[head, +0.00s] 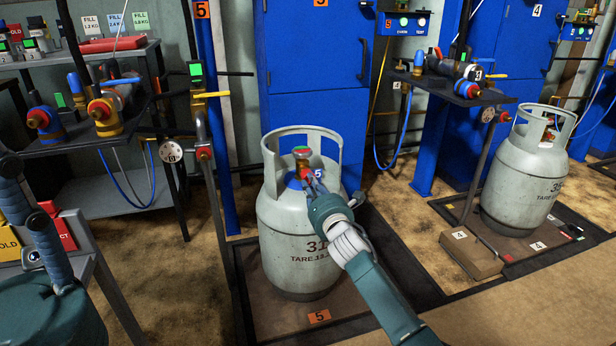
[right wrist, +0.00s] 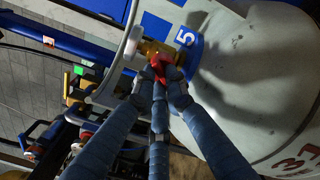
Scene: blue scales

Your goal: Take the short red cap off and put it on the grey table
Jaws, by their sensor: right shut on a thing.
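A small red cap (right wrist: 168,66) sits at the side outlet of the brass valve (right wrist: 153,50) on the grey gas cylinder (head: 300,240). My right gripper (head: 310,182) reaches through the cylinder's collar and is shut on the cap; in the right wrist view its blue fingers (right wrist: 163,80) close around it. The fingers hide part of the cap, and I cannot tell whether it still touches the outlet. A grey table (head: 118,300) stands at the lower left, partly cut off. My left gripper (head: 38,225) shows only in part, beside that table.
The cylinder's collar (head: 272,150) surrounds the valve. A red handwheel (head: 301,150) tops the valve. A hose stand with a yellow lever (head: 210,95) is close on the left. Yellow and red boxes (head: 60,232) occupy the grey table. A second cylinder (head: 520,180) stands at right.

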